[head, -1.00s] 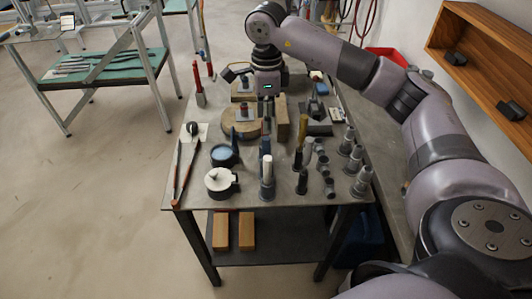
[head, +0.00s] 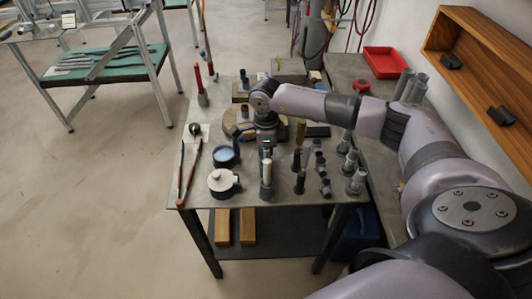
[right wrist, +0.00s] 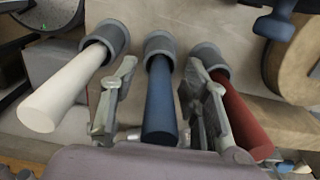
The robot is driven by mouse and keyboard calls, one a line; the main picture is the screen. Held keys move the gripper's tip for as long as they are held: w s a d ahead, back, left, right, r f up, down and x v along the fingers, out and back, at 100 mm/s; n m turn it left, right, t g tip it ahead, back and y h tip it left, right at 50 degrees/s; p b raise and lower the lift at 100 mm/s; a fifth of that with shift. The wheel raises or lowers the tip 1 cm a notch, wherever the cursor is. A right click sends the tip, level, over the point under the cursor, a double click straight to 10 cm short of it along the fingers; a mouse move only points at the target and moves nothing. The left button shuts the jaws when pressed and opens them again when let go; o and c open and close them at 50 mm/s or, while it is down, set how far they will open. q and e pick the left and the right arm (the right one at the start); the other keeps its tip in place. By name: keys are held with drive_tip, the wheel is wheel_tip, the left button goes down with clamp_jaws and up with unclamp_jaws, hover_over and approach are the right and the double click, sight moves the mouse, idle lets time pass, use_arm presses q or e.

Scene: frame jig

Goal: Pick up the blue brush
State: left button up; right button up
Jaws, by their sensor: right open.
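The blue brush shows in the right wrist view as a blue handle (right wrist: 161,105) standing in a grey round holder (right wrist: 160,45). My right gripper (right wrist: 160,100) is open, with one finger on each side of the blue handle; I cannot tell whether either finger touches it. In the head view my right gripper (head: 266,150) points down over the table, just behind a white handle (head: 266,172), and the blue handle is not clearly visible there. My left gripper is not in view.
In the right wrist view a white handle (right wrist: 65,92) stands close left and a red handle (right wrist: 240,115) close right. The table (head: 225,205) also holds a white-lidded pot (head: 222,181), a blue-topped container (head: 224,155) and several grey holders to the right.

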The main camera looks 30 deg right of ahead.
drive_tip(key=shift+f, duration=0.1)
clamp_jaws()
idle(0.5)
